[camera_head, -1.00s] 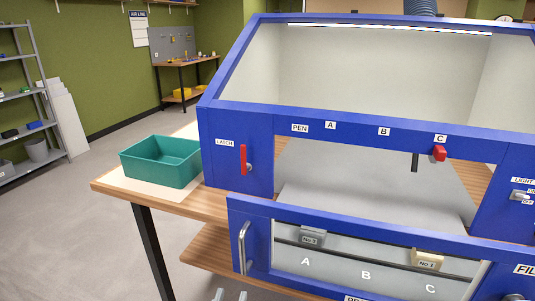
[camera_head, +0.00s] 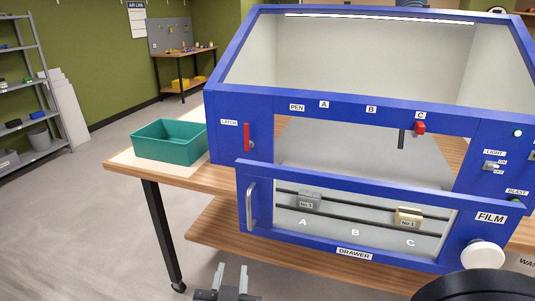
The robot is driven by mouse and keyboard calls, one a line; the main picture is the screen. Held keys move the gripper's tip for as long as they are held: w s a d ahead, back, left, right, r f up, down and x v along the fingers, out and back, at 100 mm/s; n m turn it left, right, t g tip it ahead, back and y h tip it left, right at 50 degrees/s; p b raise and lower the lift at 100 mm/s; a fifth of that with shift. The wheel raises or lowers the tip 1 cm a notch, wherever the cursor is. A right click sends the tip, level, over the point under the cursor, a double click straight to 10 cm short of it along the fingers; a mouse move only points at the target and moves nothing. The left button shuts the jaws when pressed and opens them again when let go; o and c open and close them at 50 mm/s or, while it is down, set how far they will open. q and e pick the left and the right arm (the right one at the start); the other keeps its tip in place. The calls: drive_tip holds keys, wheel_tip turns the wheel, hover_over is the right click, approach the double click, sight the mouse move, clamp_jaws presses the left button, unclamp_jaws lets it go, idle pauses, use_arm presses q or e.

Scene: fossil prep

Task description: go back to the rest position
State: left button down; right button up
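A teal bin (camera_head: 168,142) stands on the wooden table (camera_head: 190,182) left of the cabinet. A red knob (camera_head: 420,128) sits under label C. A white round knob (camera_head: 483,255) is at lower right. A grey shelf (camera_head: 30,95) stands far left. The floor on the left is clear.

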drive_tip(key=w+d+r+g+y, duration=0.1)
drive_tip(key=d+r+g+y, duration=0.1)
drive_tip(key=d+y, duration=0.3)
drive_tip(key=w+d+r+g+y, duration=0.2)
drive_tip(key=d+g+y, duration=0.1)
drive_tip(key=d, duration=0.3)
drive_tip(key=s+d+f+g+h, duration=0.2)
drive_tip(key=s+d+f+g, duration=0.1)
drive_tip(key=s+d, duration=0.5)
drive_tip(key=s+d+f+g+h, duration=0.2)
drive_tip(key=s+d+f, duration=0.4)
drive_tip(key=s+d, duration=0.2)
drive_tip(key=shift+s+d+g, duration=0.2)
drive_tip(key=shift+s+g, duration=0.2)
drive_tip(key=shift+s, duration=0.3)
